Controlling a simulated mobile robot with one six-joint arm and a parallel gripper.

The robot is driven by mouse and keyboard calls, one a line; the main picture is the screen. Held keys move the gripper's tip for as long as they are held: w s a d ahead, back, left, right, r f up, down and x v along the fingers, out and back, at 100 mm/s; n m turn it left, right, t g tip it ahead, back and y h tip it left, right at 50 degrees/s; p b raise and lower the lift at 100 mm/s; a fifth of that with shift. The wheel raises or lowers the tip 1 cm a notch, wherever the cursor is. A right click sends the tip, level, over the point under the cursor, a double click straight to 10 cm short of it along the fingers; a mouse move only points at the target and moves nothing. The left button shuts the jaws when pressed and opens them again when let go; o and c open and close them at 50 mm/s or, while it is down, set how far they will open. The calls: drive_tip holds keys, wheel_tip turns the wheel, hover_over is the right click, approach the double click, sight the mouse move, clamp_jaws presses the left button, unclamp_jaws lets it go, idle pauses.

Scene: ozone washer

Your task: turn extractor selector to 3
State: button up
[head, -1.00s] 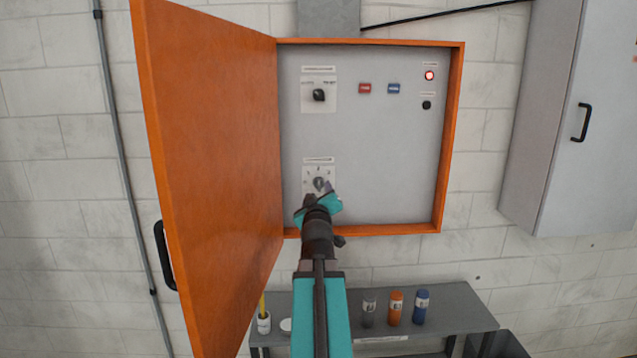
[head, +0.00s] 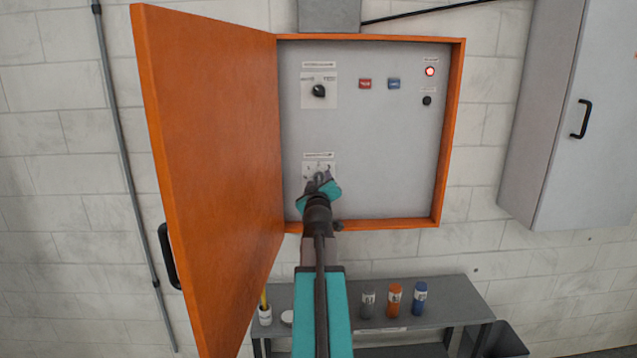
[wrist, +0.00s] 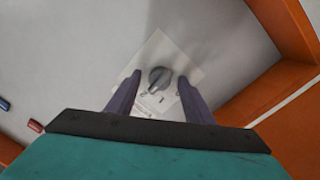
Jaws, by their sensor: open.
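The lower selector, a grey knob (wrist: 160,78) on a white marked plate (wrist: 181,58), is on the panel in the open orange cabinet. In the head view its plate (head: 309,170) is partly covered by my gripper (head: 318,181). In the wrist view my gripper (wrist: 159,79) is open, with one dark finger on either side of the knob. Gaps show between the fingers and the knob, so I see no contact. The plate's numbers are too small to read surely, and the labels above the selectors are illegible.
An upper black selector (head: 319,91), red button (head: 365,84), blue button (head: 394,84) and lit red lamp (head: 430,71) are on the panel. The orange door (head: 205,170) stands open at left. A grey bench (head: 450,300) with bottles stands below.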

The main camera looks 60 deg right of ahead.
drive_tip(key=shift+c, duration=0.4)
drive_tip(key=c, duration=1)
drive_tip(key=shift+o, duration=0.2)
drive_tip(key=shift+f+m+b, duration=0.1)
drive_tip(key=shift+m+b, duration=0.3)
drive_tip(key=shift+b, duration=0.35)
drive_tip(key=shift+m+b, duration=0.5)
drive_tip(key=shift+b, duration=0.2)
drive_tip(key=m+b, duration=0.2)
drive_tip(key=b, duration=0.1)
drive_tip(key=shift+m, duration=0.3)
drive_tip(key=shift+r+m+y+b, duration=0.2)
drive_tip(key=shift+m+y+b, duration=0.2)
drive_tip(key=shift+m+b, duration=1.55)
drive_tip(key=shift+m, duration=0.35)
